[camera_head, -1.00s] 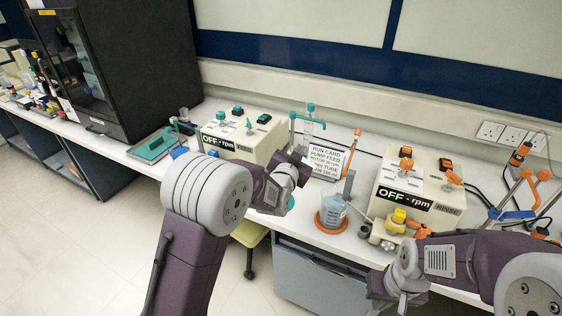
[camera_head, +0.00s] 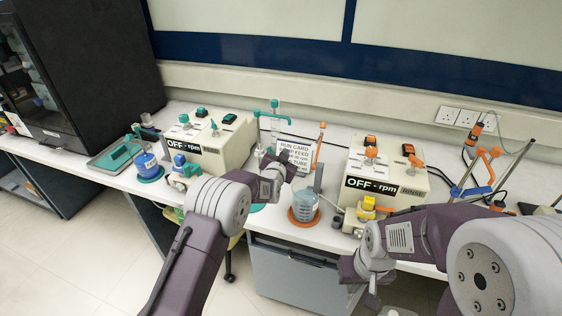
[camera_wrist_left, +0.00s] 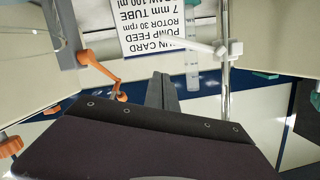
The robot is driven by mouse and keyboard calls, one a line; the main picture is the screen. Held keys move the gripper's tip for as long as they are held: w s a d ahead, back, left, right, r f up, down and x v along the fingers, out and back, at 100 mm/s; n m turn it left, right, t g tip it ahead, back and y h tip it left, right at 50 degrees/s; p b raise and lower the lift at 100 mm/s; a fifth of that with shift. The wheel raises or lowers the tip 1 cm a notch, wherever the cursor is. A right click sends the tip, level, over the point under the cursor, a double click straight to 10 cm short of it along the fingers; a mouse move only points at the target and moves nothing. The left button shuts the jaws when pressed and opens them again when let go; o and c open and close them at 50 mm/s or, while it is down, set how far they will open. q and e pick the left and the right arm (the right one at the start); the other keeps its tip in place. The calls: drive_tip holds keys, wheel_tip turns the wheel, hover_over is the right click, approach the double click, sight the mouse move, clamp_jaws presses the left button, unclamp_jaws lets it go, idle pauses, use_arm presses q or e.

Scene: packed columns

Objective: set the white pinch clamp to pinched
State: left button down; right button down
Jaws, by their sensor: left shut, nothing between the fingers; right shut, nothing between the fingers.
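In the left wrist view, which shows the bench upside down, a white clamp-like piece with a lever (camera_wrist_left: 215,47) sits on a metal rod in front of the run card. I take it to be the white pinch clamp; whether it is pinched I cannot tell. In the head view I cannot make it out. My left gripper (camera_head: 281,163) is shut and empty, in front of the run card; its fingers (camera_wrist_left: 161,93) point towards the card and the clamp, apart from the clamp. My right gripper (camera_head: 371,286) is shut and empty, low in front of the bench edge.
The run card (camera_head: 295,153) stands between two cream pump boxes, left (camera_head: 228,144) and right (camera_head: 388,178), both reading OFF. A beaker (camera_head: 305,200) on an orange base (camera_head: 303,220) stands at the front edge. A teal-topped stand (camera_head: 270,113) and an orange-topped tube (camera_head: 320,142) flank the card.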

use_arm(q)
drive_tip(key=f, duration=0.1)
drive_tip(key=a+f, duration=0.1)
drive_tip(key=f, duration=0.1)
drive_tip(key=shift+w+a+f, duration=0.2)
drive_tip(key=shift+w+f, duration=0.05)
drive_tip(key=shift+f, duration=0.1)
